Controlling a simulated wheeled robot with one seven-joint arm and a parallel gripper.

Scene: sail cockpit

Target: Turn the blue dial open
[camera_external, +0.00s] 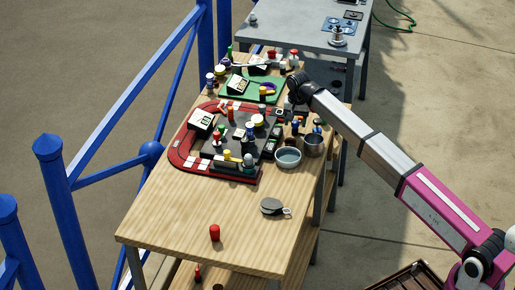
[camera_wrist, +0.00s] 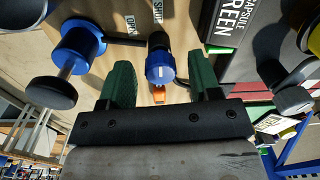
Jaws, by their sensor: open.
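In the wrist view a blue dial (camera_wrist: 160,68) with pale marks on its face and a black body sits between my fingers. An orange piece (camera_wrist: 160,93) shows just beside it. My gripper (camera_wrist: 164,78) has two green fingers, standing apart on either side of the dial, with space visible on both sides. I cannot tell the dial's turned position. In the external view my gripper (camera_external: 293,108) is at the right edge of the wooden table, and I cannot make out the dial there.
A blue valve-like part with a black knob (camera_wrist: 52,93) stands left of my fingers. On the wooden table (camera_external: 170,225) are a steel bowl (camera_external: 288,158), a metal cup (camera_external: 314,147) and a red piece (camera_external: 215,232).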

